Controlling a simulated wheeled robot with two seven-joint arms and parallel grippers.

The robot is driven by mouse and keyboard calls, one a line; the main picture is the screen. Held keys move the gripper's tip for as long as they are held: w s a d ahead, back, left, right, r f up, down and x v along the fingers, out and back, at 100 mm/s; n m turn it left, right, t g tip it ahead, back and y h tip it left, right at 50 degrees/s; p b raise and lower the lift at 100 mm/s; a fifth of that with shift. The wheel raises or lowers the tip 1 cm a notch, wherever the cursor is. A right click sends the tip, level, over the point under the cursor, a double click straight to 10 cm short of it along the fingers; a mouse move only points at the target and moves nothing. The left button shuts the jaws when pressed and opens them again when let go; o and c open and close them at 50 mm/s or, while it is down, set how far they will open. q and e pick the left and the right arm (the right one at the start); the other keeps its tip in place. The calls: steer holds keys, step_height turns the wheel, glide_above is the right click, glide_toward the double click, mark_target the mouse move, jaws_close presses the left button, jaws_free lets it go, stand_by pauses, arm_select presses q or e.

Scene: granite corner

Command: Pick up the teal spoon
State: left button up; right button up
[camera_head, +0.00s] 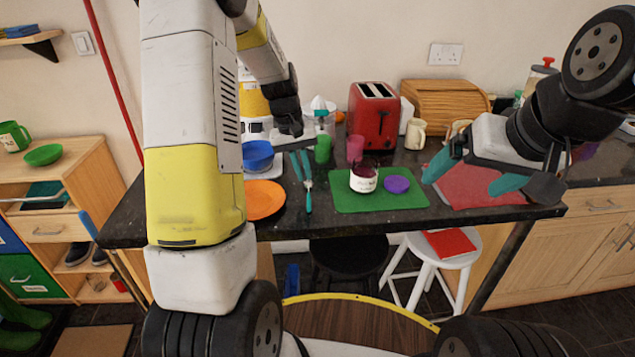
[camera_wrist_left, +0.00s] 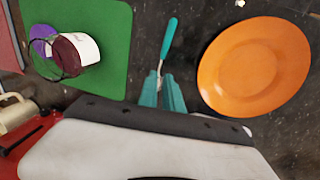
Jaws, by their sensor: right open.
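The teal spoon (camera_head: 308,199) lies on the dark countertop, its handle pointing toward the front edge, between the orange plate and the green mat. In the left wrist view the spoon (camera_wrist_left: 168,40) shows its teal handle and a thin metal neck running toward the fingertips; its far end is hidden. My left gripper (camera_head: 304,180) points down over the spoon's neck. Its teal fingers (camera_wrist_left: 162,80) are close together, with a narrow gap; I cannot tell whether they grip the neck. My right gripper (camera_head: 470,178) is open and empty above the red cloth, far to the right.
An orange plate (camera_head: 265,200) lies left of the spoon, with a blue bowl (camera_head: 257,154) behind it. The green mat (camera_head: 400,203) on the right carries a labelled jar (camera_head: 363,180) and a purple lid (camera_head: 396,184). Cups and a red toaster (camera_head: 374,118) stand behind.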

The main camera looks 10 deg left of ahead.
mark_target(309, 190)
arm_select(q)
steer(key=f, duration=0.2)
steer(key=d+f, duration=0.1)
steer(key=f, duration=0.1)
steer(key=shift+s+f, duration=0.1)
steer(key=shift+f, duration=0.1)
jaws_close()
steer(key=shift+r, duration=0.15)
